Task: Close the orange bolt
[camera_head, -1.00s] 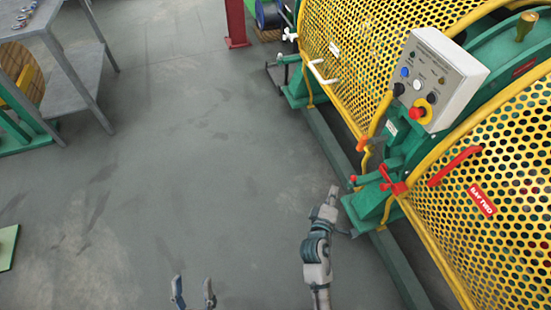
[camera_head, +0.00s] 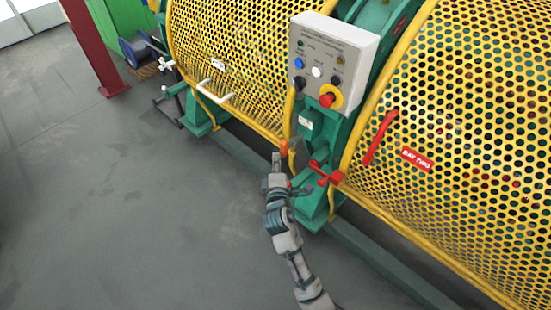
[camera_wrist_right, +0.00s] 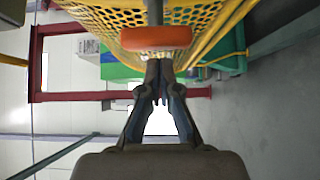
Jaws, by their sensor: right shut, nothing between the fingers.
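The orange bolt (camera_head: 284,147) is a small orange knob at the lower edge of the left yellow perforated guard (camera_head: 235,65). In the right wrist view the orange bolt (camera_wrist_right: 156,38) shows as a wide orange bar just beyond my fingertips. My right gripper (camera_head: 276,158) is just below and left of the bolt. In the wrist view my right gripper (camera_wrist_right: 159,80) has its fingertips together with nothing between them. I cannot tell whether the tips touch the bolt. My left gripper is not in view.
A red latch (camera_head: 325,175) sits right of my gripper on the green frame (camera_head: 312,208). A grey control box (camera_head: 330,55) with a red button is above. The right guard (camera_head: 450,130) has a red handle (camera_head: 380,138). The floor at left is clear.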

